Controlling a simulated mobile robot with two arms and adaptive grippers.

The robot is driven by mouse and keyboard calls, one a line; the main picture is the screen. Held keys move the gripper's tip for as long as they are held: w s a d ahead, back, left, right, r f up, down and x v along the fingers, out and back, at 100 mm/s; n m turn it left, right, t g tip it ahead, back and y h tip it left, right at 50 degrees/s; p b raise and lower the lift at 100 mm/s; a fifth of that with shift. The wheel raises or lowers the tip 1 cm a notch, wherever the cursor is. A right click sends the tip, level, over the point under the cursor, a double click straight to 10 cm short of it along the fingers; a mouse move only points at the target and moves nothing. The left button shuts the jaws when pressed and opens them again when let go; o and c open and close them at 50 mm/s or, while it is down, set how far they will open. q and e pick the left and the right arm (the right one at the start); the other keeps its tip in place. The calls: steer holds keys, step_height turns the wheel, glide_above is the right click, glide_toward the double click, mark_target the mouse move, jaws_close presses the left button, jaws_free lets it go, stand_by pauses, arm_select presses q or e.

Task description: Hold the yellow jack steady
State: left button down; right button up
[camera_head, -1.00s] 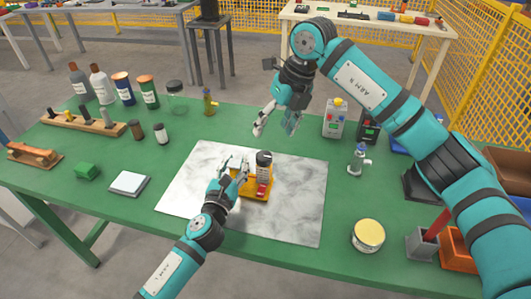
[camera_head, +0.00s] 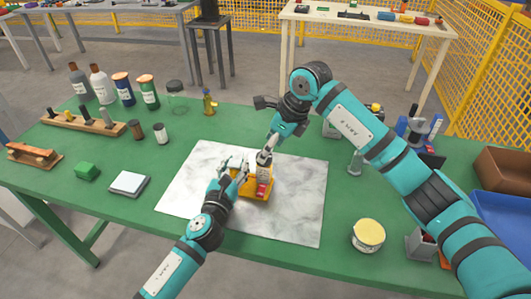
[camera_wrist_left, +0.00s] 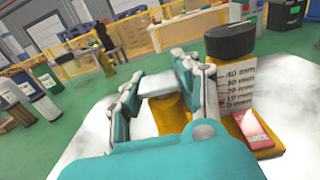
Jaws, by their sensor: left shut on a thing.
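The yellow jack (camera_head: 257,193) stands on the white marbled sheet near the middle of the green table. My left gripper (camera_head: 235,171) is shut on its left side. In the left wrist view, the fingers (camera_wrist_left: 160,88) lie on either side of a yellow part of the jack (camera_wrist_left: 172,113). A white scale marked in mm (camera_wrist_left: 237,85) stands on the jack with a black cap (camera_wrist_left: 230,40) on top. A red piece (camera_wrist_left: 254,132) is at its foot. My right gripper (camera_head: 266,154) is at the jack's top, and its fingers partly hide the cap; its opening is unclear.
The marbled sheet (camera_head: 190,195) is otherwise bare. A round tin (camera_head: 368,236) stands to its right. A grey pad (camera_head: 130,184) and green block (camera_head: 87,172) lie to its left. Bottles and jars (camera_head: 148,92) stand at the back left. Blue and brown bins (camera_head: 507,168) are at the right.

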steer(key=shift+x, duration=1.75)
steer(key=c, duration=1.2)
